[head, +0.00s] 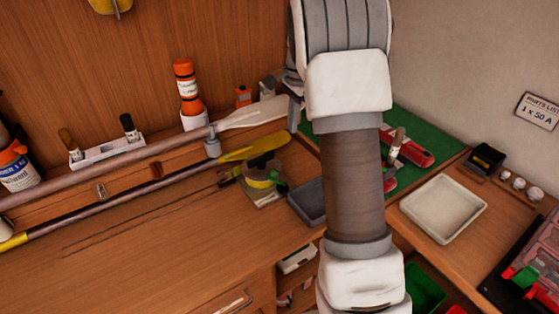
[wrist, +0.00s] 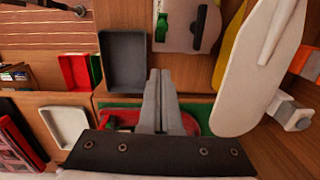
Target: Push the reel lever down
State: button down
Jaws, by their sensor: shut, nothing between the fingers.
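A small reel (head: 262,172) with a yellow coil on a grey plate sits on the bench, left of my arm in the head view. A green knob (head: 282,187) shows at its right side. In the wrist view the reel's pale plate (wrist: 178,38) is at the top, cut off by the edge, with a green cylinder (wrist: 162,27) and a dark slotted piece with red (wrist: 200,22). I cannot tell for sure which part is the lever. My gripper (wrist: 160,74) is shut and empty, its tips appearing below the plate and apart from it. My arm hides the fingers in the head view.
White (head: 255,112) and yellow (head: 255,147) paddles lie beside the reel. A grey tray (wrist: 124,60) is left of my fingertips in the wrist view. A red tool (head: 412,152) lies on a green mat (head: 440,146). The bench front left (head: 150,270) is clear.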

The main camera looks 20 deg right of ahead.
jog(key=shift+f, duration=0.1)
jog(key=a+f, duration=0.1)
jog(key=f, duration=0.3)
jog(key=a+f, duration=0.1)
jog(key=f, duration=0.3)
jog(key=a+f, duration=0.1)
jog(key=f, duration=0.3)
jog(key=shift+a+f+p, duration=0.25)
jog(key=shift+a+p, duration=0.05)
jog(key=shift+p, duration=0.05)
